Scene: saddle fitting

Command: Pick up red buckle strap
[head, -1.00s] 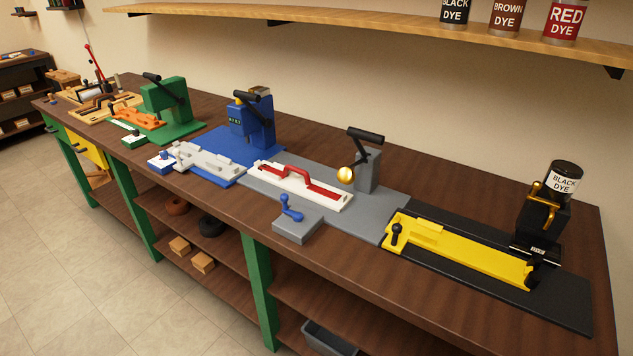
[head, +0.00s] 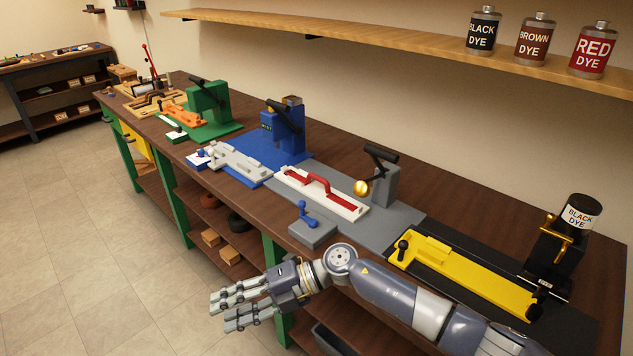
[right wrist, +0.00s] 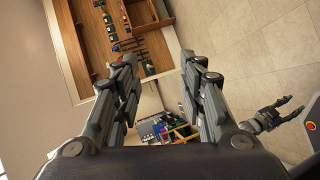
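The red strap (head: 340,199) with its raised red handle-like loop lies on a white tray (head: 287,178) on the grey mat, in the middle of the bench in the head view. My right gripper (head: 222,308) is in front of the bench's front edge, lower left of the strap and apart from it. Its fingers point left. In the right wrist view the right gripper (right wrist: 158,62) has its fingers wide apart with nothing between them. My left gripper (right wrist: 288,108) shows small at the right of the right wrist view, its fingers apart and empty. It is outside the head view.
A grey block with a blue lever (head: 310,232) stands in front of the white tray. A grey press (head: 385,185) with a gold ball stands behind its right end. A yellow fixture (head: 465,275) lies to the right. Blue and green stations stand left. A shelf with dye cans hangs above.

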